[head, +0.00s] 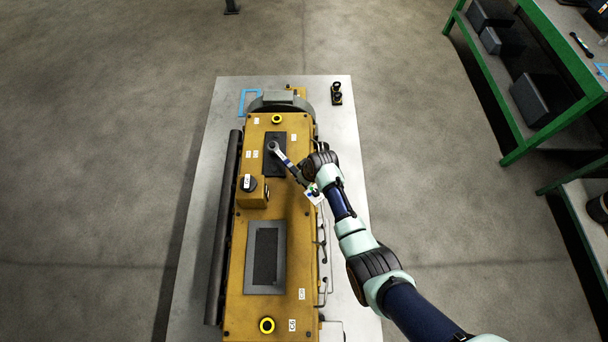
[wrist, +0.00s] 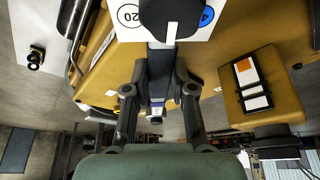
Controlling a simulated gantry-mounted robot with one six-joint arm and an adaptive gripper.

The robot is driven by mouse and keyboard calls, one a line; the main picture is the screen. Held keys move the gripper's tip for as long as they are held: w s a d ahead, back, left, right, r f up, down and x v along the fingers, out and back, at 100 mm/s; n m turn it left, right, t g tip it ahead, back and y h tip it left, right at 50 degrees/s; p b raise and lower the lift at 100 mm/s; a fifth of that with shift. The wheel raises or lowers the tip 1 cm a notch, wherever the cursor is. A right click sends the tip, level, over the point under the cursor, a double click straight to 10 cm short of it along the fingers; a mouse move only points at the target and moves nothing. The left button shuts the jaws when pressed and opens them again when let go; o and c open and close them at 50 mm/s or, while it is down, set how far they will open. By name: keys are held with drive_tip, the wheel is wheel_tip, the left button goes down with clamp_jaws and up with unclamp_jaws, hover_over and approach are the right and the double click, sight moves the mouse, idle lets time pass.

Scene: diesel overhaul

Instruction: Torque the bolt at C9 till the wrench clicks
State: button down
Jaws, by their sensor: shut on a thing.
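My gripper (head: 304,179) is shut on the torque wrench (head: 285,158), holding it by the handle over the far part of the yellow engine (head: 280,212). The wrench's round head (head: 272,146) lies over the engine top, by a dark rectangular opening. Whether it sits on a bolt, I cannot tell. In the wrist view the wrench handle (wrist: 160,75) runs between my two fingers (wrist: 158,92). Small white labels sit on the engine, one (head: 301,293) near its right edge; the lettering is too small to read surely, so I cannot pick out C9. The bolt is hidden or too small to see.
The engine rests on a pale table (head: 190,290). A small black object (head: 337,93) stands at the table's far right. A green shelf (head: 535,135) stands right; floor between is clear.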

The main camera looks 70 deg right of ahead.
drive_tip(key=shift+w+a+r, duration=0.1)
drive_tip(key=shift+w+a, duration=0.1)
drive_tip(key=shift+w+a+p, duration=0.2)
drive_tip(key=shift+a+p, duration=0.05)
drive_tip(key=shift+p, duration=0.05)
drive_tip(key=shift+w+a+m, duration=0.25)
drive_tip(key=shift+a+m, duration=0.05)
drive_tip(key=shift+m, duration=0.2)
drive_tip(key=shift+w+a+p, duration=0.1)
drive_tip(key=shift+a+p, duration=0.05)
drive_tip(key=shift+p, duration=0.15)
drive_tip(key=shift+w+a, duration=0.1)
drive_tip(key=shift+w+a+m, duration=0.1)
drive_tip(key=shift+m, duration=0.2)
drive_tip(key=shift+w+a, duration=0.1)
drive_tip(key=shift+w+a+m+g+h, duration=0.2)
drive_tip(key=shift+w+m+g+h, duration=0.05)
drive_tip(key=shift+m+g+h, duration=0.05)
